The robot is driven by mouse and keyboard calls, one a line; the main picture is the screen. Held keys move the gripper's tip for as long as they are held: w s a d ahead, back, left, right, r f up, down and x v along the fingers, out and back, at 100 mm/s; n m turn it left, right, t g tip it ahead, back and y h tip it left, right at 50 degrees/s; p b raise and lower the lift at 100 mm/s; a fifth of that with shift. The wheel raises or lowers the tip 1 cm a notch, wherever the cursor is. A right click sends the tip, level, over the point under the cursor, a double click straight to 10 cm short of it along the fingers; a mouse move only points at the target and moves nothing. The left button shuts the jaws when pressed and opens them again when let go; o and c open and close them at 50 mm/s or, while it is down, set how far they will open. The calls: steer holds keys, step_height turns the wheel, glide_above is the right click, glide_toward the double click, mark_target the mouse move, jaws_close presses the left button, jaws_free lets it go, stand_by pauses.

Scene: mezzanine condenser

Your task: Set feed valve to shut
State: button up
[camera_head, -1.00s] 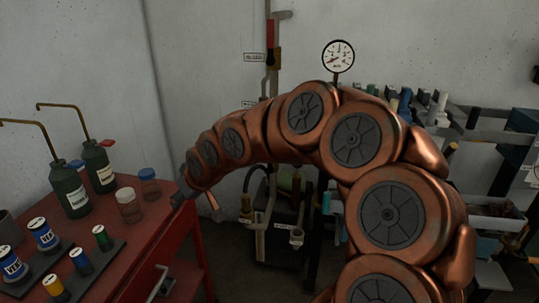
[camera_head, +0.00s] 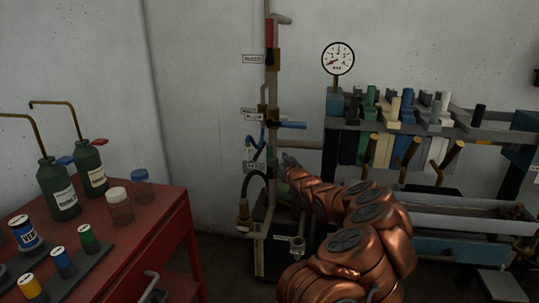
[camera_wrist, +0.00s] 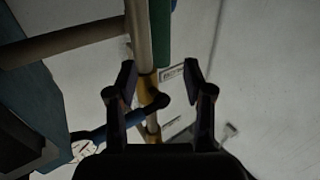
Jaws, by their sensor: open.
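A vertical pipe (camera_head: 263,100) stands against the wall and carries several lever valves with small labels too blurred to read, so I cannot tell which is the feed valve. A red lever (camera_head: 270,33) at the top points up along the pipe. A blue lever (camera_head: 292,125) at mid-height points right, level. Another blue lever (camera_head: 262,138) hangs steeply below it. My gripper (camera_head: 287,160) is beside the pipe, below the level blue lever. In the wrist view my gripper (camera_wrist: 160,68) is open and empty, with a brass fitting (camera_wrist: 147,86) and a blue lever (camera_wrist: 105,131) beyond the fingers.
A red cabinet (camera_head: 150,235) with bottles and cans stands at left. A round gauge (camera_head: 338,58) is above a rack (camera_head: 475,130) of coloured tools at right, with brown round bars jutting forward. Dark equipment (camera_head: 262,260) is at the pipe's foot.

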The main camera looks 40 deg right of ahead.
mark_target(271, 152)
steer(key=shift+p+x, duration=0.85)
steer(key=shift+x, duration=3)
steer(key=shift+a, duration=0.1)
jaws_close()
